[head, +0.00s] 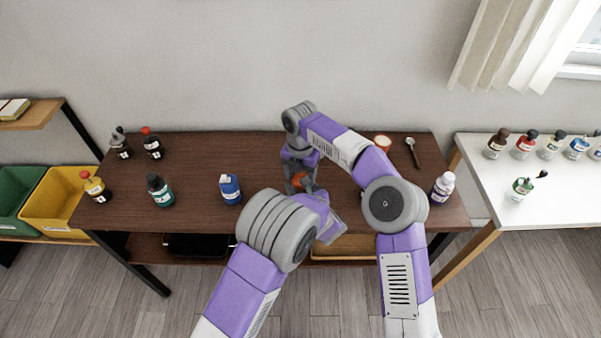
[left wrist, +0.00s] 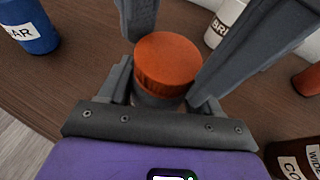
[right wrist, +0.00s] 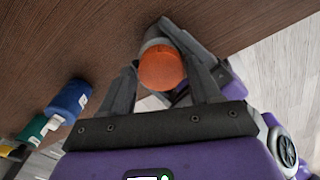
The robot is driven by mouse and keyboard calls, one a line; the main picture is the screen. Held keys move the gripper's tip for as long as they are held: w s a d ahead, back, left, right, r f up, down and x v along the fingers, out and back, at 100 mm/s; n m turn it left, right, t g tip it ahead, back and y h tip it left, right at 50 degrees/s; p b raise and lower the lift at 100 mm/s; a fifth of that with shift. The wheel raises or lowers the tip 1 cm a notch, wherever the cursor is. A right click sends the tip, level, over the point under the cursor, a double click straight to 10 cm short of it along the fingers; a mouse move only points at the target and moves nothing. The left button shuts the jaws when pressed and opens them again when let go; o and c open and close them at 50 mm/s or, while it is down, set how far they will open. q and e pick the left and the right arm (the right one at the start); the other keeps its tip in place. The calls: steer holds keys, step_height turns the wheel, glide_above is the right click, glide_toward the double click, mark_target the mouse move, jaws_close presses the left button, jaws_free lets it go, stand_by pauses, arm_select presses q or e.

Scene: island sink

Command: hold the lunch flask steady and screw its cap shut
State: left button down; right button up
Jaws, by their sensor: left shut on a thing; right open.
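The lunch flask is mostly hidden between my grippers. Its round orange cap (head: 298,181) shows in the head view, in the left wrist view (left wrist: 167,62) and in the right wrist view (right wrist: 161,69). A short grey strip of the flask body (left wrist: 158,100) shows below the cap. My left gripper (head: 304,191) is shut on the flask body, low beside the cap. My right gripper (head: 300,170) reaches down from above, open, with its fingers on either side of the cap. I cannot tell whether those fingers touch it, or how far the cap is turned.
A blue bottle (head: 230,188) stands left of the grippers on the brown table (head: 195,215), with several other bottles further left. A red-lidded jar (head: 382,142), a spoon-like tool (head: 413,152) and a white bottle (head: 443,187) stand or lie at right. A white table (head: 560,205) adjoins at right.

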steer(key=c, duration=0.9)
steer(key=m, duration=0.5)
steer(key=shift+m, duration=0.4)
steer(key=m, duration=0.7)
steer(key=o, duration=1.2)
steer(key=shift+r, duration=0.1)
steer(key=shift+r, duration=2.2)
